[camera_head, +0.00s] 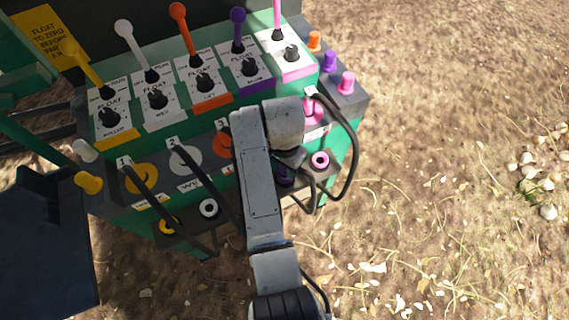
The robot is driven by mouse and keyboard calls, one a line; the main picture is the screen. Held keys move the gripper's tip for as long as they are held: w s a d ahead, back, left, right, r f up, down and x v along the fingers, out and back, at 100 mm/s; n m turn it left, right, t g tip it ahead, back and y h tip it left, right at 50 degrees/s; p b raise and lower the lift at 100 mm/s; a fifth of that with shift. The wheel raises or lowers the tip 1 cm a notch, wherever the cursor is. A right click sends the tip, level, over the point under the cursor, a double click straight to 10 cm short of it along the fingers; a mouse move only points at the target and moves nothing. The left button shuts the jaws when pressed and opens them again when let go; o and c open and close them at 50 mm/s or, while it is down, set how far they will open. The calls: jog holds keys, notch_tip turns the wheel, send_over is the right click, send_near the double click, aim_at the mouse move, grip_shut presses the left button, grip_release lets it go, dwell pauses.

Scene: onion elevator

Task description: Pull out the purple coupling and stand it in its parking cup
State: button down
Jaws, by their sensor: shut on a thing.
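My gripper (290,156) is at the right half of the green valve block, pointing away from me, over the place of the fourth socket between the orange and pink ones. It is shut on the purple coupling, which my wrist and gripper almost wholly hide. A black hose (311,192) loops down just right of the gripper. The purple parking cup (285,179) shows partly in the lower shelf, just below the gripper. Whether the coupling is still seated in its socket is hidden.
Neighbouring couplings, white (187,158), orange (222,146) and pink (312,110), sit close by with black hoses. The pink cup (320,160) and white cup (209,208) flank the purple one. Levers, including the purple lever (238,32), rise behind. Open ground lies right.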

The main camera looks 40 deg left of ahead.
jog(key=shift+f, duration=0.35)
jog(key=shift+s+d+f, duration=0.15)
jog(key=shift+d+f, duration=0.05)
jog(key=shift+f, duration=0.2)
dwell(0.5)
jog(key=c, duration=0.8)
grip_release()
jog(key=shift+b, duration=0.3)
jog(key=shift+o, duration=0.7)
jog(key=shift+r+p, duration=0.9)
jog(key=shift+p, duration=0.05)
jog(key=shift+w+a+r+p, duration=0.1)
jog(key=shift+a+r+p, duration=0.05)
jog(key=shift+r+p, duration=0.85)
jog(key=shift+w+a+r+p, duration=0.1)
jog(key=shift+a+r+p, duration=0.05)
jog(key=shift+r+p, duration=0.8)
jog(key=shift+w+a+r+p, duration=0.1)
jog(key=shift+a+r+p, duration=0.05)
jog(key=shift+r+p, duration=0.85)
jog(key=shift+r, duration=0.15)
